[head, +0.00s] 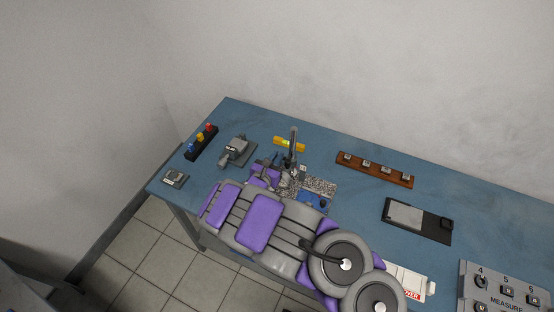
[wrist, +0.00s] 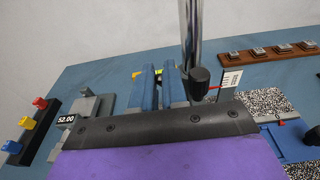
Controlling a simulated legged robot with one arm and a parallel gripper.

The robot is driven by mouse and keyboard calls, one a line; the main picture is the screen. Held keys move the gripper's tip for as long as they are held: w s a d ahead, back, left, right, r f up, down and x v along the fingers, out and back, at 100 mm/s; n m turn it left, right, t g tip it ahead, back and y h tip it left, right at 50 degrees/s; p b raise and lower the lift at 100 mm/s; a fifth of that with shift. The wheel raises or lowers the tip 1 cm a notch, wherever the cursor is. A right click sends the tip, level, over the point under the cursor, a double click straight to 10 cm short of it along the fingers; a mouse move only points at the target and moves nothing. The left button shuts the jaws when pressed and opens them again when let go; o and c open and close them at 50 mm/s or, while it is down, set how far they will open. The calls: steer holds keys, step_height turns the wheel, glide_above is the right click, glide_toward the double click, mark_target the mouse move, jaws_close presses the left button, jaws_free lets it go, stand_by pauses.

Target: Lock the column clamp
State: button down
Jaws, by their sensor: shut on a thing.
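The column (head: 293,142) is a shiny upright metal post on the bench; it also shows in the wrist view (wrist: 190,35). A dark knob (wrist: 199,82) sits low beside the post in the wrist view. My gripper (head: 277,160) is just left of the post's lower part. In the wrist view my gripper (wrist: 158,88) shows two blue fingers a narrow gap apart, left of the post. They are shut on a part of the column clamp that is mostly hidden between and behind them. I cannot see the clamp's lock position.
A speckled plate (head: 318,186) and a blue block (head: 313,201) lie right of the post. A yellow level (head: 289,144) is behind it. A grey device (head: 236,151) and a coloured-button strip (head: 201,142) stand left. A wooden rack (head: 375,169) and a dark tray (head: 433,230) are right.

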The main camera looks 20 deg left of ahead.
steer(key=shift+s+a+f+t+b, duration=0.1)
steer(key=shift+s+f+t+b, duration=0.45)
steer(key=shift+t+b, duration=0.55)
steer(key=shift+w, duration=0.1)
steer(key=c, duration=1.4)
jaws_free()
steer(key=shift+a, duration=0.1)
steer(key=shift+c, duration=0.2)
steer(key=s+a+p, duration=0.1)
steer(key=s+p, duration=0.1)
steer(key=s, duration=1.5)
steer(key=shift+s+a+f, duration=0.15)
steer(key=shift+a+f, duration=0.05)
